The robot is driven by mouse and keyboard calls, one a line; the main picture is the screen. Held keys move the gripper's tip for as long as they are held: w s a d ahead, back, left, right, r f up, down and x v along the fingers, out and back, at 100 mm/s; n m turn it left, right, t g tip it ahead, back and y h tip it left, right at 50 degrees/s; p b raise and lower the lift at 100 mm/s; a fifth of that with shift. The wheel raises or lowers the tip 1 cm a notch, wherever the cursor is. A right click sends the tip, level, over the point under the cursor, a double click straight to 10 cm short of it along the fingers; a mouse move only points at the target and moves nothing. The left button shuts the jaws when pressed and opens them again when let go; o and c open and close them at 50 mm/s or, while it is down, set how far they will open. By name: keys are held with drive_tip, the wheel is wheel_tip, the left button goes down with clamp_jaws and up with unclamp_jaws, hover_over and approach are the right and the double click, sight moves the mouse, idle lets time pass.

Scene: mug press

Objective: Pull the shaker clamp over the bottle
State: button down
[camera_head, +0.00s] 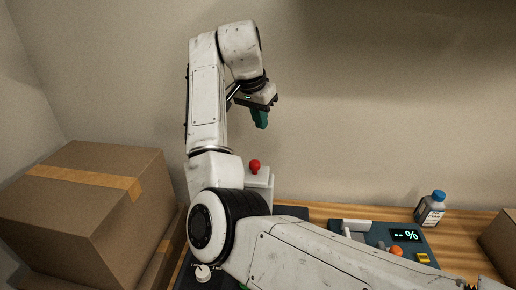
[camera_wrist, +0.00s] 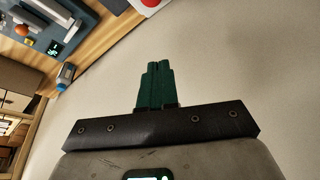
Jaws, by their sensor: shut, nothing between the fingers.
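My gripper (camera_head: 261,119) is raised high in front of the wall, its green fingers shut with nothing between them. They also show in the wrist view (camera_wrist: 158,68). I cannot tell which part is the clamp. My gripper is far from both.
A white stand with a red knob (camera_head: 255,166) rises behind my arm. Large cardboard boxes (camera_head: 85,200) fill the left, and another box (camera_head: 500,240) stands at the right edge. The wooden table (camera_head: 325,213) runs along the wall; the air around my gripper is clear.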

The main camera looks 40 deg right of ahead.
sight(255, 170)
drive_tip(key=f+p, duration=0.1)
drive_tip(key=f, duration=0.2)
drive_tip(key=f+p, duration=0.1)
drive_tip(key=f, duration=0.5)
drive_tip(key=shift+d+f+p, duration=0.2)
drive_tip(key=shift+d+p, duration=0.05)
drive_tip(key=shift+p, duration=0.15)
drive_tip(key=shift+s+a+f, duration=0.1)
drive_tip(key=shift+a+f, duration=0.05)
drive_tip(key=shift+a, duration=0.4)
